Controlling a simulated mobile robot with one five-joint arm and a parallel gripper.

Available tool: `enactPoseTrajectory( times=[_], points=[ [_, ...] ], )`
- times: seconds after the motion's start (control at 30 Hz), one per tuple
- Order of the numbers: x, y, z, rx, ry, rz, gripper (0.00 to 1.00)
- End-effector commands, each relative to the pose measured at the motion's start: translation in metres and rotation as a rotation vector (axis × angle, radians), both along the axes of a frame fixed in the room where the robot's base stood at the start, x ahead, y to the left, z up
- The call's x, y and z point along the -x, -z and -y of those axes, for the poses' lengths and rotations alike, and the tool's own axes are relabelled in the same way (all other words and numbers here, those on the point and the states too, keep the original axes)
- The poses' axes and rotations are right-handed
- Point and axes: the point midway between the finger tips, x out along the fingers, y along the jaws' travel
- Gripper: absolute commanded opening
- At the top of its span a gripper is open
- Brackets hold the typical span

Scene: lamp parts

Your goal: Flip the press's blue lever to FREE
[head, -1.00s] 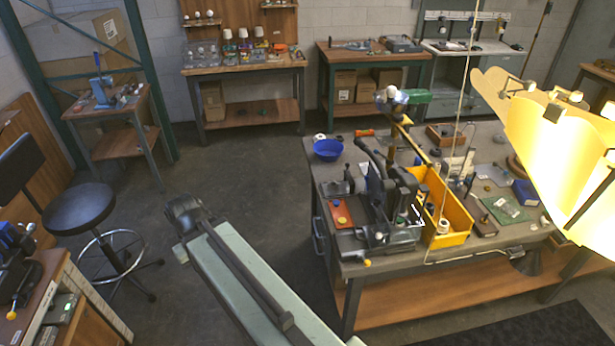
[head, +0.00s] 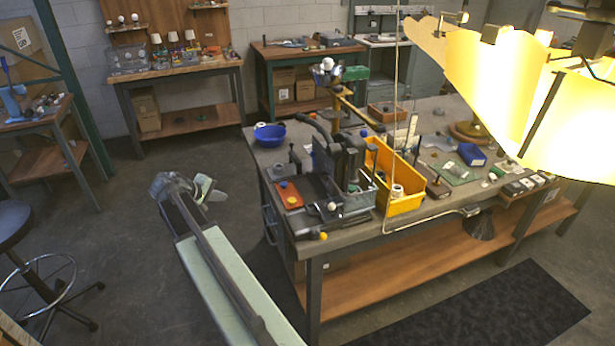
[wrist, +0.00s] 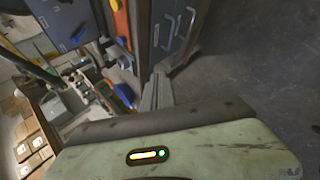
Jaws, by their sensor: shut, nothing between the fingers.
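A dark press (head: 338,165) with a long black handle stands on the near left part of the workbench (head: 290,150). A small blue spot (head: 363,133) shows near its top; I cannot tell whether it is the lever, and no FREE marking is readable. In the wrist view a blue piece (wrist: 77,36) shows at upper left, its identity unclear. My gripper (head: 207,188) is in the air left of the bench, apart from the press. Its fingers (wrist: 158,90) are shut and empty in the wrist view.
A glowing lamp shade (head: 500,80) fills the upper right. Open floor (head: 130,220) lies left of the bench. A blue device (head: 12,98) stands on a side table.

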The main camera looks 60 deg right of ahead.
Motion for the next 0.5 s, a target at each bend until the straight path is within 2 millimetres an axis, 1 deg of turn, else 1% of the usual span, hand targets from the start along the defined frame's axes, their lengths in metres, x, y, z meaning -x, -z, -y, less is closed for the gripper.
enactPoseTrajectory(
  times=[0.03,0.07,0.1,0.2,0.3,0.33,0.4,0.5],
  points=[
    [-0.001,0.033,0.068,0.117,0.020,-0.031,0.00],
    [0.003,0.032,0.103,0.190,0.025,-0.057,0.00],
    [0.010,0.030,0.144,0.278,0.028,-0.096,0.00],
    [0.029,0.021,0.223,0.450,0.030,-0.195,0.00],
    [0.044,0.011,0.270,0.556,0.026,-0.274,0.00],
    [0.047,0.008,0.279,0.576,0.025,-0.291,0.00],
    [0.052,0.002,0.291,0.606,0.022,-0.317,0.00],
    [0.054,-0.003,0.295,0.619,0.020,-0.328,0.00]
  ],
)
